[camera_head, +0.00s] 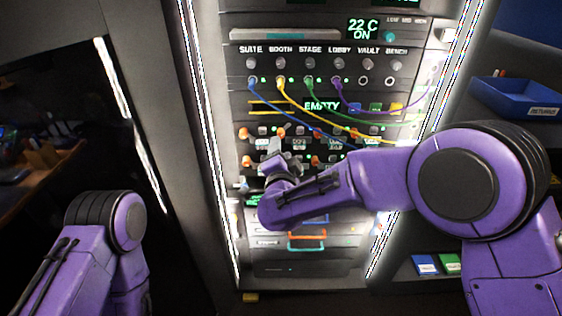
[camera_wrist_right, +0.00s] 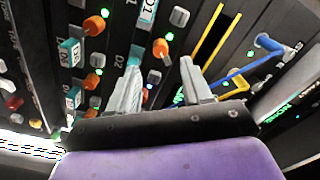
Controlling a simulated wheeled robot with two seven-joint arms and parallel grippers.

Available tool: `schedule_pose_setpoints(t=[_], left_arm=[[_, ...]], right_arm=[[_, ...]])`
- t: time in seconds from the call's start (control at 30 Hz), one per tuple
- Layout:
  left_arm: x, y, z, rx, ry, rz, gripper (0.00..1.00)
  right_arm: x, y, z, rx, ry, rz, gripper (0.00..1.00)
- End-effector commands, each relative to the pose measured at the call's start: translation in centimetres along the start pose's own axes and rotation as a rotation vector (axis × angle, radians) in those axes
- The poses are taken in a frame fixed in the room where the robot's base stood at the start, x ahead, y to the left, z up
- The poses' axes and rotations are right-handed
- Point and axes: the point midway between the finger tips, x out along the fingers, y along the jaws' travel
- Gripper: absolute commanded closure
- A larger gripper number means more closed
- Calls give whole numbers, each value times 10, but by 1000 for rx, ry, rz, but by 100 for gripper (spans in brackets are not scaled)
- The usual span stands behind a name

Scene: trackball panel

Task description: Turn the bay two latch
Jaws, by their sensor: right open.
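The drive rows of the rack panel carry several orange latches, one at the upper left (camera_head: 245,133) in the head view. In the right wrist view, one orange latch (camera_wrist_right: 160,48) shows just beyond my fingertips, near a D1 label, and others sit to the left (camera_wrist_right: 94,25). I cannot tell for certain which latch is bay two's. My right gripper (camera_head: 275,148) is open in front of these rows; its two fingers (camera_wrist_right: 158,72) are spread with nothing held. My arm hides part of the lower rows. My left gripper is out of view.
Yellow, blue, green and purple cables (camera_head: 290,99) hang from jacks above the drive rows. An orange handle (camera_head: 307,235) sits lower on the rack. A blue tray (camera_head: 519,97) is at the right. Bright light strips edge the rack.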

Motion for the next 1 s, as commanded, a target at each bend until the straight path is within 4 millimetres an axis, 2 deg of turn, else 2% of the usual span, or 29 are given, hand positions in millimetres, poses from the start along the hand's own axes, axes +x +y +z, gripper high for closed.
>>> schedule_pose_setpoints(t=[0.1, 0.2, 0.57, 0.63, 0.67, 0.77, 0.8, 0.87, 0.9, 1.0], left_arm=[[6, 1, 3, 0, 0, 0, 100], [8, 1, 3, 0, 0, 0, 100], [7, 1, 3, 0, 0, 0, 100], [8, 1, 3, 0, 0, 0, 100], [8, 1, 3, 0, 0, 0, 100], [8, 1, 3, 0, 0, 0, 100], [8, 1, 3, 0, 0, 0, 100], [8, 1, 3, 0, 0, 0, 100], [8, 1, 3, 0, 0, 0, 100], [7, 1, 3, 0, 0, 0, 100]], right_arm=[[-24, 1, 1, -1, 0, -1, 51], [-36, 1, 0, 0, 1, -1, 51], [-41, 0, 0, -7, -2, 0, 51], [-46, 8, 7, -60, -43, 4, 51], [-48, 19, 7, -95, -58, 15, 51], [-59, 74, 2, -209, -117, 90, 51], [-66, 102, 1, -252, -146, 133, 51], [-80, 144, -2, -307, -190, 203, 51], [-90, 171, -4, -340, -220, 250, 51], [-124, 237, -9, -411, -299, 370, 51]])
